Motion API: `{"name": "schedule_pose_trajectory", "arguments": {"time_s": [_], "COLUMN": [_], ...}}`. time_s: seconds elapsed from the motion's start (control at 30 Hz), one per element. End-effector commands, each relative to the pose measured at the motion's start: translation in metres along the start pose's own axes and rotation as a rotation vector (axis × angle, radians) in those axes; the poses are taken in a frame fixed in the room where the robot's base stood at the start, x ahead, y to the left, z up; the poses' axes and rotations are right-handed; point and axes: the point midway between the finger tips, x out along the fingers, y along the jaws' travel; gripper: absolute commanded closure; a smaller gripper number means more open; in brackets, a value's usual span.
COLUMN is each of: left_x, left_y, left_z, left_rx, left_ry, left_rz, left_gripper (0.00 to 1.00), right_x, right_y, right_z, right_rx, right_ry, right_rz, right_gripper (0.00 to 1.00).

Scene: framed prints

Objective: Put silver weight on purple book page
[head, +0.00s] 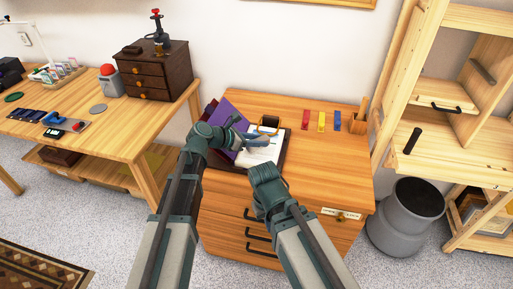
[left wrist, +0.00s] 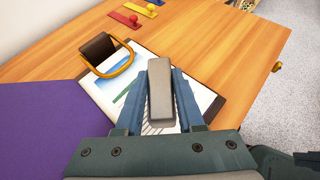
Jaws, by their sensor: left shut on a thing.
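An open book with a dark cover (head: 286,150) lies on the wooden drawer cabinet. Its purple page (head: 228,111) is on the left and looks tilted up; it also shows in the left wrist view (left wrist: 38,130). A white page with a coloured drawing (left wrist: 112,88) is on the right. My left gripper (head: 258,139) is over the white page, shut on the silver weight, a grey bar (left wrist: 160,92) between its fingers. Whether the weight touches the page cannot be told. My right arm reaches up in front of the cabinet; its gripper is not visible.
A dark block with a yellow loop (left wrist: 100,52) sits at the white page's far edge. Red, yellow and blue strips (head: 321,121) lie on the cabinet (head: 330,160) to the right. A grey bin (head: 408,215) and wooden shelving stand right; a cluttered table (head: 130,135) stands left.

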Motion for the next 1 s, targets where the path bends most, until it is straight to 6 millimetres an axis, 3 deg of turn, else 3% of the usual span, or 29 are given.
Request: {"name": "schedule_pose_trajectory", "arguments": {"time_s": [0.17, 0.4, 0.83, 0.87, 1.0], "left_x": [0.005, 0.022, 0.024, 0.024, 0.024], "left_y": [-0.002, -0.006, -0.006, -0.006, -0.006], "left_z": [-0.007, -0.029, -0.031, -0.031, -0.03], "left_rx": [0.0, 0.0, -0.001, 0.0, 0.0], "left_ry": [-0.001, -0.001, -0.001, 0.0, 0.0], "left_rz": [0.0, 0.0, 0.001, 0.001, 0.001], "left_gripper": [1.0, 1.0, 1.0, 0.61, 0.36], "right_x": [0.009, 0.036, 0.039, 0.039, 0.037], "right_y": [-0.001, -0.004, -0.004, -0.004, -0.004], "right_z": [0.0, -0.002, -0.002, -0.002, -0.002], "right_rx": [0.0, 0.0, 0.0, 0.0, 0.0], "right_ry": [0.0, 0.0, 0.0, 0.0, 0.0], "right_rz": [0.0, 0.0, 0.0, 0.0, 0.0], "right_gripper": [1.0, 1.0, 1.0, 1.0, 1.0]}}
